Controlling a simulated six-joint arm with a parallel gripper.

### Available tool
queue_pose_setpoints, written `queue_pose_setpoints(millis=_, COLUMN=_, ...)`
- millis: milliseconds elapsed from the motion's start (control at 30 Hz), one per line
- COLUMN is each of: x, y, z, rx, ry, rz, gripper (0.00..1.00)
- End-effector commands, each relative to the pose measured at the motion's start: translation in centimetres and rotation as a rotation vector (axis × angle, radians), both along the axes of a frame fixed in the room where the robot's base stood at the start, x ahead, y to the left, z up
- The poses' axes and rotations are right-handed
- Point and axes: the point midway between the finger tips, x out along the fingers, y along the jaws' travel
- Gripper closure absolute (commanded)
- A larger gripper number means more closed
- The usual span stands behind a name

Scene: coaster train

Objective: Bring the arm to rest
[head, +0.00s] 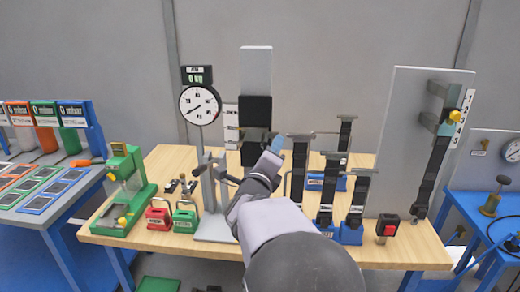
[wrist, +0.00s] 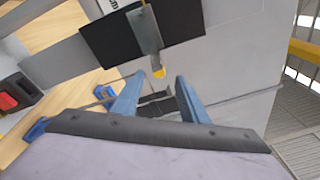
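My arm reaches over the wooden bench (head: 160,157) from the near side. My gripper (head: 276,143) is raised above the bench top, near the middle of the head view. In the wrist view its two blue fingers (wrist: 157,80) stand apart with no held object visible between them. Dark pieces show in the gap, seemingly behind the fingers. In the wrist view a grey panel (wrist: 235,60) with a black strap (wrist: 100,40) and a yellow-tipped part (wrist: 159,72) lies beyond the fingers.
Black posts on blue bases (head: 325,220) stand right of my gripper. A tall grey panel (head: 400,120) rises farther right, with a red button box (head: 387,226) in front. A dial gauge (head: 199,105), green device (head: 126,190), red (head: 159,217) and green (head: 185,219) padlocks are left.

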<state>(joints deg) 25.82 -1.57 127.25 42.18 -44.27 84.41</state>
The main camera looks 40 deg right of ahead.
Motion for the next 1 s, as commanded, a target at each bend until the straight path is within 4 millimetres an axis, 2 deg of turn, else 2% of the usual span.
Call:
queue_pose_setpoints(millis=267, x=0.0, y=-0.1, z=0.3, rx=-0.02, ry=0.033, rz=0.002, gripper=0.6)
queue_pose_setpoints(millis=433, x=-0.2, y=-0.2, z=1.3, rx=-0.093, ry=0.159, rz=0.011, gripper=0.6)
queue_pose_setpoints(millis=1000, x=-1.2, y=-0.3, z=6.3, rx=-0.636, ry=0.986, rz=0.144, gripper=0.6)
